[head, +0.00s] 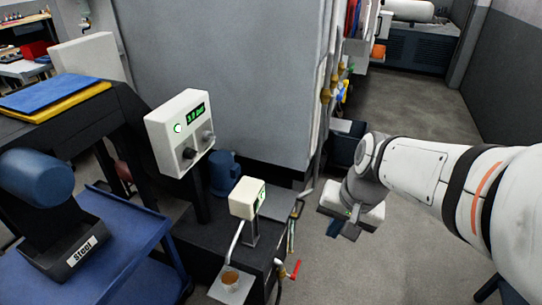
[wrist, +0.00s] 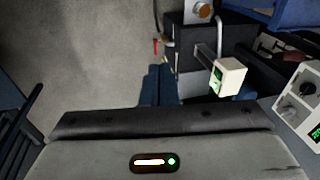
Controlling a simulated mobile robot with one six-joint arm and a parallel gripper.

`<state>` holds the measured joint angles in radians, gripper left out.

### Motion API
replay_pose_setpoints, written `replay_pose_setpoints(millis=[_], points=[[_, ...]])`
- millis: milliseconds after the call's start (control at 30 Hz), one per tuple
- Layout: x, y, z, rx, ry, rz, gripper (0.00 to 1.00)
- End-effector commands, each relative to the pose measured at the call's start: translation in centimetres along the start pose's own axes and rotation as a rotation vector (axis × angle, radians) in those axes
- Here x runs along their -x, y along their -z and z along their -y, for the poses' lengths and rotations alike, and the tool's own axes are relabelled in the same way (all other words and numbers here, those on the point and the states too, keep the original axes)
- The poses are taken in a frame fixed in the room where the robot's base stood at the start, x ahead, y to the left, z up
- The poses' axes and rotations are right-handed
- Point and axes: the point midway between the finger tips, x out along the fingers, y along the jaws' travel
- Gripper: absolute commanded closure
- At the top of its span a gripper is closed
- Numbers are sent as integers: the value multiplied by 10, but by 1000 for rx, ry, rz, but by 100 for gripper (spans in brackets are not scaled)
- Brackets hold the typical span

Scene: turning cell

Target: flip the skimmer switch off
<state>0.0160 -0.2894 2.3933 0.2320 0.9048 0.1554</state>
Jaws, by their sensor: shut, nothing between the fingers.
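A small cream box (head: 243,198) with a green-lit face stands on a short post on a dark tank unit (head: 225,245). It may carry the skimmer switch, but I cannot make out a switch lever. The box also shows in the wrist view (wrist: 228,77), right of my gripper. My gripper (head: 343,231) hangs in the air to the right of the box, apart from it, pointing down. In the wrist view its fingers (wrist: 158,84) are together, with nothing between them.
A red-handled valve (head: 295,270) sticks out at the tank's right. A blue cart (head: 110,262) is at left. Grey floor (head: 430,115) is clear at right.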

Motion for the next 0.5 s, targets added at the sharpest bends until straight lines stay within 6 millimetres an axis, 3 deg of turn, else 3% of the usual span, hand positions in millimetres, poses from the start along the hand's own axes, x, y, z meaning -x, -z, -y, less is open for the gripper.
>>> replay_pose_setpoints(millis=[33,300,500], points=[[-22,13,8,-101,40,44,100],[-107,93,54,-710,262,262,100],[-180,157,70,-1154,390,427,100]])
